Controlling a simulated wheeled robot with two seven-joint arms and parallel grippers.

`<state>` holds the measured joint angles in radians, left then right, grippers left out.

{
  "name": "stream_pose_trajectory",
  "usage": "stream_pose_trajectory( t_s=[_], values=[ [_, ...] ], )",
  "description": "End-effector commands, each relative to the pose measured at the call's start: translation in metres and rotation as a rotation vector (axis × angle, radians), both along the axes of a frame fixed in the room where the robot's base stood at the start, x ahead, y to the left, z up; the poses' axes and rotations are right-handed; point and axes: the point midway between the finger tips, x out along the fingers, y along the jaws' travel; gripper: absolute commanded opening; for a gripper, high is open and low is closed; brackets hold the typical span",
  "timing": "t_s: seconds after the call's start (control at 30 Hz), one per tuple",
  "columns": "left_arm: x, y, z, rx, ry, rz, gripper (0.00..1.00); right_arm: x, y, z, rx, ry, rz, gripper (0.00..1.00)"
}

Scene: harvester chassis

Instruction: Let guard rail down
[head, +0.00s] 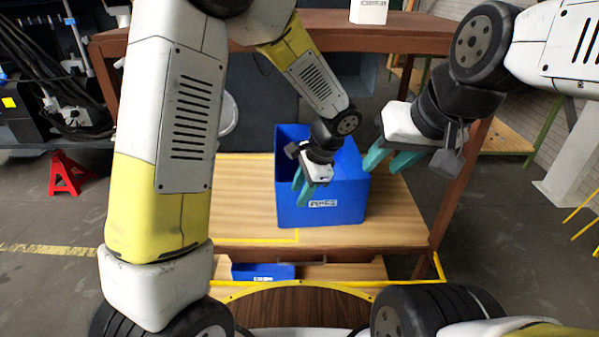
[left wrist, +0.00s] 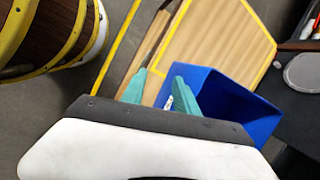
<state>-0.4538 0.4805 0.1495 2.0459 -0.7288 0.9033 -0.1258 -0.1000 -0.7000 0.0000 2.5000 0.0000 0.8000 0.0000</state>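A thin yellow bar (head: 350,283) runs across in front of the wooden workbench, with a short raised piece at its right end (head: 438,266). It looks like the guard rail, but I cannot tell for sure. A yellow strip (left wrist: 112,58) also runs along the bench's front side in the left wrist view. My left gripper (head: 299,194) hangs in front of the blue bin, pointing down, with teal fingers apart and empty. The left wrist view shows the same gap (left wrist: 159,76). My right gripper (head: 382,168) is to the right of the bin, fingers apart and empty.
A blue bin (head: 335,207) stands on the wooden bench top (head: 240,215). A smaller blue bin (head: 263,272) sits lower at the front. A brown frame (head: 440,230) surrounds the bench. A red jack stand (head: 68,172) is on the left floor.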

Motion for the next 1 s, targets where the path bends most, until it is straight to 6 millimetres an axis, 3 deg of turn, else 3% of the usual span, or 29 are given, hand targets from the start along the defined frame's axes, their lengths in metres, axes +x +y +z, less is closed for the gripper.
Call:
stream_pose_trajectory(
  t_s=[0.13, 0.63, 0.8, 1.0],
  values=[
    [-0.002, 0.008, 0.01, -0.019, -0.011, 0.037, 0.36, 0.0, 0.0, 0.0, 0.0, 0.0, 0.0, 0.36],
    [-0.004, 0.014, 0.019, -0.036, -0.022, 0.068, 0.36, 0.0, 0.0, 0.0, 0.0, 0.0, 0.0, 0.36],
    [-0.016, 0.042, 0.057, -0.12, -0.072, 0.209, 0.36, 0.0, 0.0, 0.0, 0.0, 0.0, 0.0, 0.36],
    [-0.054, 0.088, 0.116, -0.303, -0.162, 0.482, 0.36, 0.0, 0.0, 0.0, 0.0, 0.0, 0.0, 0.36]
  ],
)
